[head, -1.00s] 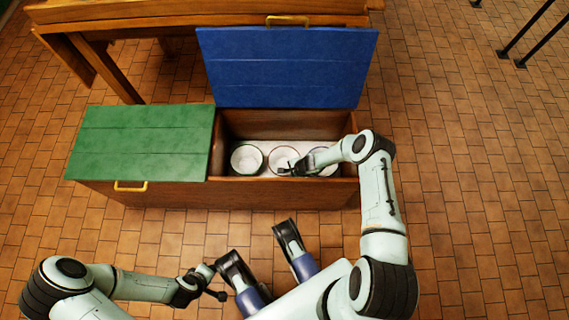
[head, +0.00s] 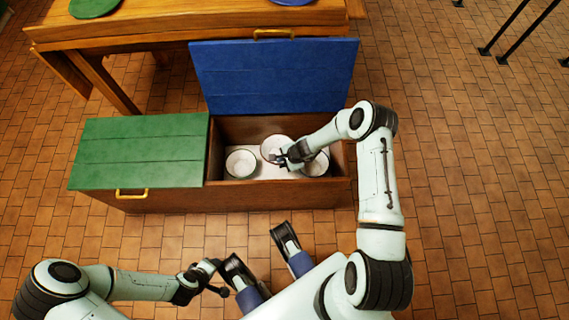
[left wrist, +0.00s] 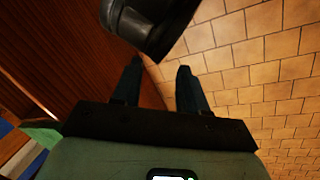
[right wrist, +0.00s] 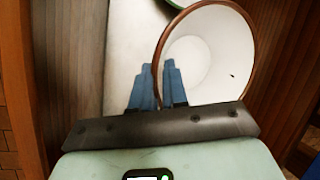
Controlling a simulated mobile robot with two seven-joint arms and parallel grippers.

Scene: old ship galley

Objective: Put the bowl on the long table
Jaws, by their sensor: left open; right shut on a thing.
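Three white bowls show at the open chest: a left bowl (head: 241,163), a middle bowl (head: 274,147) and a right bowl (head: 317,164). My right gripper (head: 281,158) is shut on the rim of the middle bowl. In the right wrist view this bowl (right wrist: 210,55) has a brown rim, with one finger inside and one outside. It looks tilted and lifted a little above the chest floor. The long wooden table (head: 150,32) stands behind the chest. My left gripper (head: 220,277) is open and empty in front of the chest; its fingers show in the left wrist view (left wrist: 158,82).
The wooden chest (head: 240,195) has its blue lid (head: 275,75) raised between the bowls and the table. Its green lid (head: 140,150) is shut. A green plate (head: 95,6) and a blue plate (head: 292,2) lie on the table. Tiled floor (head: 460,190) is clear at right.

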